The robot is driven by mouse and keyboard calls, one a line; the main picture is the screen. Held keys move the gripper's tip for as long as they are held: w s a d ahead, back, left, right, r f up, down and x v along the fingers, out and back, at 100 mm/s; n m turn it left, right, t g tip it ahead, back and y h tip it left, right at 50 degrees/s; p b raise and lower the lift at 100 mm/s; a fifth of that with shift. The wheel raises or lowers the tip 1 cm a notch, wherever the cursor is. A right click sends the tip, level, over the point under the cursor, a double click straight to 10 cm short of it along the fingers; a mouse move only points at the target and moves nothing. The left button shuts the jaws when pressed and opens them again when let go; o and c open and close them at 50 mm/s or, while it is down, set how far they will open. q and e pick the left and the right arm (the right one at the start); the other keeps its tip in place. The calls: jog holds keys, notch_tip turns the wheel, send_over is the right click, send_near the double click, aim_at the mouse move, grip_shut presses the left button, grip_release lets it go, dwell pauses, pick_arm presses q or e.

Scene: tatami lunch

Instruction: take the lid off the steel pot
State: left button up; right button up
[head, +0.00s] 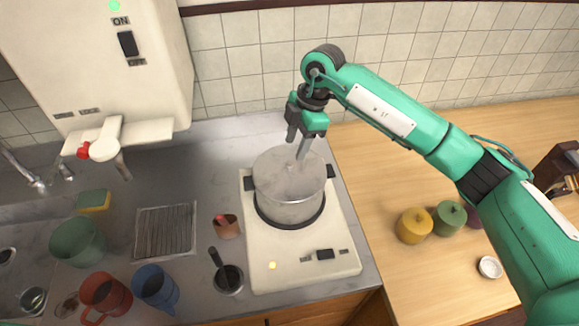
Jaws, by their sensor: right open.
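The steel pot (288,208) stands on a white cooker plate, with dark handles at its left and right. Its lid (272,170) lies flat on top, with a small knob near its middle. My right gripper (297,150) reaches in from the right and points down over the lid. Its two fingers are apart, with the longer one ending close to the knob. I cannot tell whether that finger touches the lid. Nothing shows between the fingers. My left gripper is not in view.
The white cooker (285,274) has a dark switch at its front. Left of it stand a terracotta cup (226,232), a dark pot with a handle (229,283), a blue mug (157,288) and a red mug (103,297).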

aim_at(290, 163)
jog(key=shift+a+f, duration=0.15)
jog(key=shift+f, duration=0.35)
jog(key=shift+f+p, duration=0.3)
jog(key=shift+p, duration=0.2)
jog(key=p+x, duration=0.2)
jog(key=x, duration=0.1)
jog(key=shift+w+f, duration=0.15)
jog(key=shift+a+f, duration=0.15)
jog(key=shift+f, duration=0.5)
grip_shut()
jog(key=shift+r, duration=0.1)
